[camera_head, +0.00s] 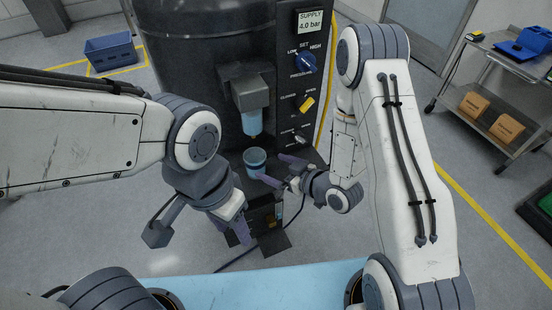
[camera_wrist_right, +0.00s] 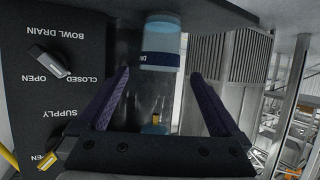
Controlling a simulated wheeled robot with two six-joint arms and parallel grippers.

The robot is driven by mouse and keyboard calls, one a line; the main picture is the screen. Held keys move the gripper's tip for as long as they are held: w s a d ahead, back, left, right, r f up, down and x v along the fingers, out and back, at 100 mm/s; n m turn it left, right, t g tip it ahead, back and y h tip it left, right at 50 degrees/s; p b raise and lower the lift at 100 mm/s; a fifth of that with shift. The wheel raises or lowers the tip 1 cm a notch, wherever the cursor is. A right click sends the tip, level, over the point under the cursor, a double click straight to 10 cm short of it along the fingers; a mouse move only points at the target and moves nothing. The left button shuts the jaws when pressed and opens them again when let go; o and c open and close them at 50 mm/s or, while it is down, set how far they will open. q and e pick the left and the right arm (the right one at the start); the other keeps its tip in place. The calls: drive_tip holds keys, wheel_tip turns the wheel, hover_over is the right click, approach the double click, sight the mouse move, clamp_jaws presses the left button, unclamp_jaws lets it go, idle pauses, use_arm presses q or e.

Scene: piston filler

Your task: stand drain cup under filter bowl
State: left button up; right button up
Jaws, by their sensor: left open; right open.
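The drain cup (camera_head: 255,166) is a small light-blue cup, upright on a dark ledge below the filter bowl (camera_head: 252,122). The bowl is blue with a yellowish lower end and hangs under a grey block. In the right wrist view, which is upside down, the cup (camera_wrist_right: 161,48) shows a dark lettered band and the bowl (camera_wrist_right: 154,128) is on the opposite side, partly hidden. My right gripper (camera_head: 272,171) is open beside the cup; its two purple fingers point toward it, with the cup at or just beyond the tips. My left gripper (camera_head: 233,228) is open and empty, lower in front.
The black panel (camera_wrist_right: 60,90) with bowl drain and supply knobs stands close to my right gripper. A dark stand (camera_head: 268,222) is near my left gripper. A light-blue surface (camera_head: 235,289) lies in front. A blue crate (camera_head: 110,50) and a cart (camera_head: 495,85) are farther off.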

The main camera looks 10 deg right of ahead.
drive_tip(key=shift+w+a+r+n+g+h, duration=0.15)
drive_tip(key=shift+a+r+n+g+h, duration=0.25)
drive_tip(key=shift+a+r+g+h, duration=0.15)
drive_tip(key=s+r+g+h, duration=0.2)
drive_tip(key=s+r, duration=0.3)
drive_tip(key=s, duration=0.3)
drive_tip(key=s+r+m+g+h, duration=0.1)
drive_tip(key=s+r+g, duration=0.3)
drive_tip(key=s, duration=0.4)
drive_tip(key=s+r+g+h, duration=0.3)
drive_tip(key=s+r, duration=0.4)
drive_tip(key=s, duration=0.2)
drive_tip(key=shift+d+m+h, duration=0.35)
drive_tip(key=shift+d+m, duration=0.05)
drive_tip(key=shift+d, duration=0.05)
